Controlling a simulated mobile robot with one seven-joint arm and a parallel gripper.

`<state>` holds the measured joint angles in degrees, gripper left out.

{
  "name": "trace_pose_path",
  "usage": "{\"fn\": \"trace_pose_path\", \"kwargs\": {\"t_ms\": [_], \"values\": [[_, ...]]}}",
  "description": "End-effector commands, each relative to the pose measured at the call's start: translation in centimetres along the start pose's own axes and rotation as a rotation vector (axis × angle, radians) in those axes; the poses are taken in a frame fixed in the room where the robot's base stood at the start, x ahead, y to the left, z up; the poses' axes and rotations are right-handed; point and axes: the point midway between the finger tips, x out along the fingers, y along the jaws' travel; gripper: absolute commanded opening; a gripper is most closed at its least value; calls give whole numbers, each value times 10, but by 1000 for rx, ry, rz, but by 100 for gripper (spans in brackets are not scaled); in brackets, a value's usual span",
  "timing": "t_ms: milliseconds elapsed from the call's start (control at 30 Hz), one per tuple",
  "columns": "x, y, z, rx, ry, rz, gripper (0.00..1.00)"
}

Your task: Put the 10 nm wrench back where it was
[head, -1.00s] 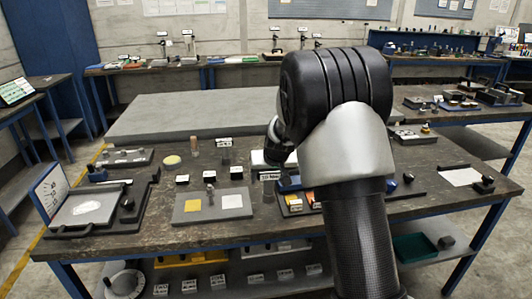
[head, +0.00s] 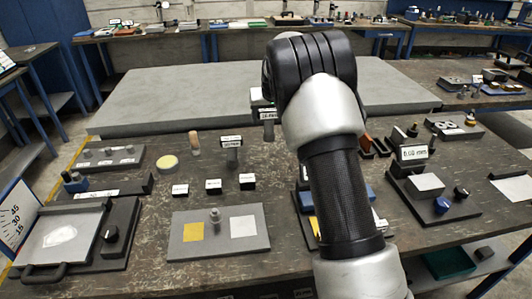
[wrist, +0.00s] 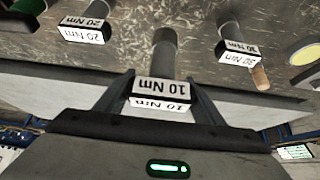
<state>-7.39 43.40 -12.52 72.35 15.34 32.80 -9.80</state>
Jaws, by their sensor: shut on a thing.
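The 10 Nm wrench, with a white label (wrist: 165,87) and a grey cylindrical shaft (wrist: 163,50), is between the fingers of my gripper (wrist: 163,80) in the wrist view. My gripper is shut on it. In the head view the wrench (head: 268,130) shows just left of my arm, which hides most of my gripper. The 30 Nm wrench (head: 231,155) stands on the bench to its left and also shows in the wrist view (wrist: 233,33). A wrench labelled 20 Nm (wrist: 82,33) is on the other side in the wrist view. I cannot tell the wrench's exact height above the bench.
Small labelled black blocks (head: 213,187) stand in front of the wrenches. A wooden-handled item (head: 195,143) and yellow disc (head: 167,163) are to the left. A grey plate (head: 190,252) lies in front, with devices (head: 412,155) to the right. A raised grey slab (head: 180,95) lies behind.

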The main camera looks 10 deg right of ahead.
Motion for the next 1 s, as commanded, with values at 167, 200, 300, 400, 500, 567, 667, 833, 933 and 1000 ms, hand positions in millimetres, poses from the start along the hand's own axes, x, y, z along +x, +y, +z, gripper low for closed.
{"fn": "trace_pose_path", "kwargs": {"t_ms": [167,200,300,400,500,567,667,833,933,1000], "values": [[9,0,5,0,1,1,27],[14,0,9,0,0,1,27],[29,0,18,0,-1,1,27],[40,0,25,0,2,1,27],[47,0,29,0,1,1,27],[53,1,33,0,1,1,27],[67,1,43,1,-1,1,27],[84,0,52,0,3,1,27],[83,0,52,0,5,1,27],[83,0,52,0,4,1,27]]}}
